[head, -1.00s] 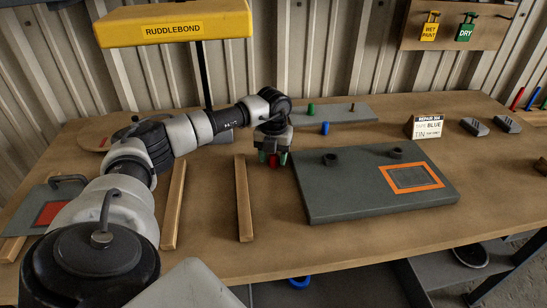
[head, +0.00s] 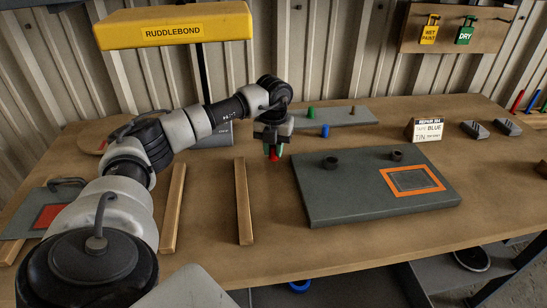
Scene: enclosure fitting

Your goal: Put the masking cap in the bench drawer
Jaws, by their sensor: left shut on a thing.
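The gripper points down and is shut on the cap, left of the grey panel's back left corner. The fingers hide part of the cap, and I cannot tell whether it touches the bench. A green cap (head: 311,113) and a blue cap (head: 325,130) stand behind the panel. My right gripper is not in view.
The grey panel (head: 340,205) with two dark rings and an orange-framed patch lies on the bench (head: 210,245). Two wooden strips (head: 243,200) (head: 173,205) lie left of it. A repair sign (head: 426,129) stands behind.

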